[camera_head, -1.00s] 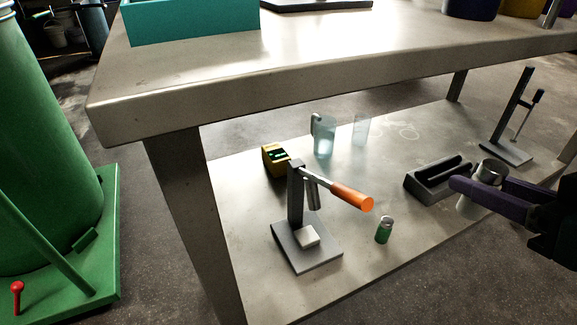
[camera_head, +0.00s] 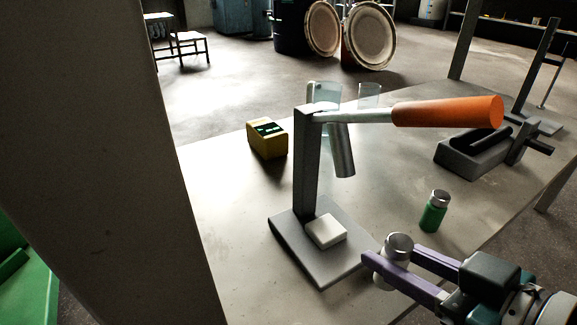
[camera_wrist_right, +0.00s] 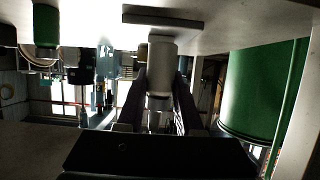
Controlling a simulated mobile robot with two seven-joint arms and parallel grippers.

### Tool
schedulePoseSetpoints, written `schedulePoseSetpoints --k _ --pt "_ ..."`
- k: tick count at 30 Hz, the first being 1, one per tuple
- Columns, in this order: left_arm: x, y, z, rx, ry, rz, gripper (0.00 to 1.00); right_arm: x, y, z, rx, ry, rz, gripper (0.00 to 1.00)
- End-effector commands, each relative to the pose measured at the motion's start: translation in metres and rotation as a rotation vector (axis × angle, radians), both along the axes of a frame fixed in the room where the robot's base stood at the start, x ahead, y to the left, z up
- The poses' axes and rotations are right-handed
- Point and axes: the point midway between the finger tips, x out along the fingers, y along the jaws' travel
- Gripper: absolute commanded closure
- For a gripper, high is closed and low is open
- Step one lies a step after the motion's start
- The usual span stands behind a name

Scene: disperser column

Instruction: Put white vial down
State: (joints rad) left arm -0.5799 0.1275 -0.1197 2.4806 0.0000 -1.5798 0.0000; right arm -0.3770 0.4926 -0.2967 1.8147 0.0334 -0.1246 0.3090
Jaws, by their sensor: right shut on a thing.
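The white vial (camera_head: 385,276) with a metal cap is in my right gripper (camera_head: 394,258). The purple fingers are shut on it from both sides, and it looks upright. It is beside the front right corner of the lever press base (camera_head: 338,270); whether it touches the shelf cannot be told. In the right wrist view the white vial (camera_wrist_right: 161,65) shows between the dark fingers, in an upside-down picture. My left gripper is not in view.
The lever press's orange handle (camera_head: 445,112) reaches right above the shelf (camera_head: 235,215). A green vial (camera_head: 433,214) stands behind my right gripper. A yellow device (camera_head: 266,139), clear beaker (camera_head: 326,97) and grey holder (camera_head: 475,153) stand farther back.

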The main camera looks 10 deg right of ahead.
Motion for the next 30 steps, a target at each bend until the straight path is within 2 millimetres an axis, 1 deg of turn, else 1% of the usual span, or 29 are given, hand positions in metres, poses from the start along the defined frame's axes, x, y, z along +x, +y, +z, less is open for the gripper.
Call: schedulePoseSetpoints --k 1,3,6,9,14,17,20,22,24,30 --pt "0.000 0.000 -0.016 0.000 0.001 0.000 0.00 0.017 0.006 -0.005 0.002 -0.011 0.002 1.00" --pt "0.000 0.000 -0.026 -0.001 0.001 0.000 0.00 0.035 0.012 -0.006 0.002 -0.009 0.000 1.00" --pt "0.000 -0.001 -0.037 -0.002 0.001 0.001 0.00 0.057 0.020 -0.005 0.002 -0.007 0.000 1.00" --pt "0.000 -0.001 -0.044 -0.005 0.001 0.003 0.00 0.071 0.025 -0.004 0.001 -0.003 -0.001 1.00" --pt "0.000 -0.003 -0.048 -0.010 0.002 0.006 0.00 0.082 0.030 -0.002 0.002 0.000 -0.001 1.00" --pt "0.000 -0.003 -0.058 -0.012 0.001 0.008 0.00 0.094 0.034 -0.004 0.002 -0.003 -0.001 1.00" --pt "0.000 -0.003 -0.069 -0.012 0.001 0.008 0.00 0.110 0.040 -0.004 0.003 -0.004 0.000 1.00" --pt "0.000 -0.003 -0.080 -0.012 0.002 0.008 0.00 0.110 0.040 -0.015 -0.001 0.003 -0.001 1.00" --pt "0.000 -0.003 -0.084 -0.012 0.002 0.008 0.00 0.110 0.040 -0.018 0.001 0.003 -0.001 1.00" --pt "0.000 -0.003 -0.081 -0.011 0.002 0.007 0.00 0.109 0.040 -0.016 0.001 0.003 -0.001 1.00"
